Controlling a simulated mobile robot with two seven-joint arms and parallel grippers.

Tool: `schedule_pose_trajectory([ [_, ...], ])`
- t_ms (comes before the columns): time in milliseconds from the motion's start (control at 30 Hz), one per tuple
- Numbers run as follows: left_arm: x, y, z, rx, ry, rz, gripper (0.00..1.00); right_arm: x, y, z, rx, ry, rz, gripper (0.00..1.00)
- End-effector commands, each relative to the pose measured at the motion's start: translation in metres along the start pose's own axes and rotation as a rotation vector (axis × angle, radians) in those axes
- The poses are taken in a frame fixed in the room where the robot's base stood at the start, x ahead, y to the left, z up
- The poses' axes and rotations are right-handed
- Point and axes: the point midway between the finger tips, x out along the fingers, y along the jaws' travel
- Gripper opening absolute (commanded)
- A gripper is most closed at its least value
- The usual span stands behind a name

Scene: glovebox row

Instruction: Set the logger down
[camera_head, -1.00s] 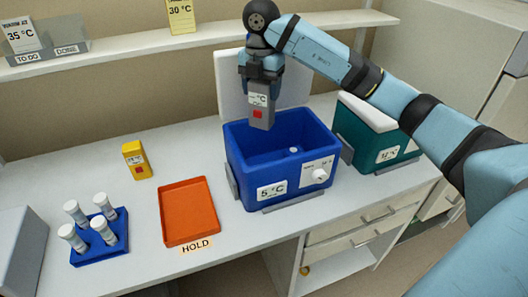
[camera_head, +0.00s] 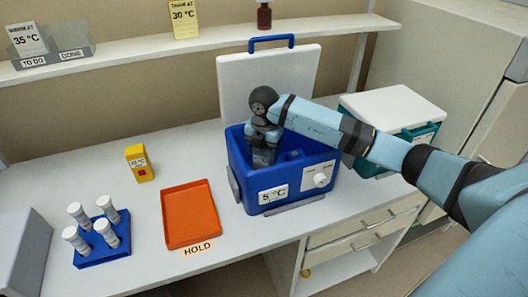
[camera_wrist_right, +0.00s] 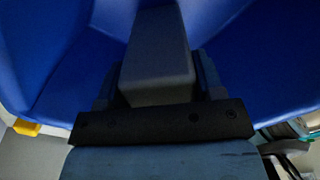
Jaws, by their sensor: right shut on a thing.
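The grey logger (camera_head: 262,158) is inside the blue 5 °C box (camera_head: 240,172), near its left side, and mostly hidden by the box's front wall. My right gripper (camera_head: 262,143) reaches down into the open box and is shut on the logger. In the right wrist view the logger (camera_wrist_right: 158,60) stands out between the fingers, with blue box walls around it. I cannot tell whether its lower end touches the box floor. My left gripper is not in view.
The box's white lid (camera_head: 265,85) stands open behind it. A yellow device (camera_head: 140,163), an orange HOLD tray (camera_head: 190,215) and a blue rack (camera_head: 103,252) with white-capped tubes are to the left. A teal box (camera_head: 418,140) with a white lid is at right.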

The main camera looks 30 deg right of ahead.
Motion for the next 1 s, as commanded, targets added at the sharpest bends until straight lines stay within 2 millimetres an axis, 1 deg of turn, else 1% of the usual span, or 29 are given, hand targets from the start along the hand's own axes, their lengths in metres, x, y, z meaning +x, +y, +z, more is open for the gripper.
schedule_pose_trajectory([
  [33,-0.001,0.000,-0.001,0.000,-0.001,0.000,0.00,0.005,0.000,0.000,0.000,0.000,-0.002,0.35],
  [100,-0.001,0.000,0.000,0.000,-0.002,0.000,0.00,0.009,0.000,0.000,0.000,-0.001,0.000,0.35],
  [300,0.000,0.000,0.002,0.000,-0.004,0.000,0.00,0.009,0.000,0.000,0.000,-0.001,0.000,0.35],
  [433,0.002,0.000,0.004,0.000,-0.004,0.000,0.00,0.013,0.000,0.000,0.000,-0.001,0.000,0.35],
  [467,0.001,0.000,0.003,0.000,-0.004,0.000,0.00,0.012,0.000,0.000,0.000,-0.001,0.000,0.68],
  [500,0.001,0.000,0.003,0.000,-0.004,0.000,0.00,0.011,0.000,0.000,0.000,-0.001,0.000,0.78],
  [533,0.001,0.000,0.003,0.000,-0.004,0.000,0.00,0.011,0.000,0.000,0.000,-0.001,0.000,0.84],
  [567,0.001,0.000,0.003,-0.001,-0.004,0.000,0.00,0.011,0.000,0.000,0.000,-0.001,0.000,0.87],
  [833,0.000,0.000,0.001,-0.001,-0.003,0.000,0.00,0.010,0.000,0.000,0.000,-0.001,0.000,0.87],
  [933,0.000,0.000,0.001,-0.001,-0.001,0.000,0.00,0.003,0.000,0.000,-0.001,-0.002,0.002,0.87],
  [1000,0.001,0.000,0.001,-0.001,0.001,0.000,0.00,-0.006,0.001,0.001,0.000,-0.002,0.004,0.87],
])
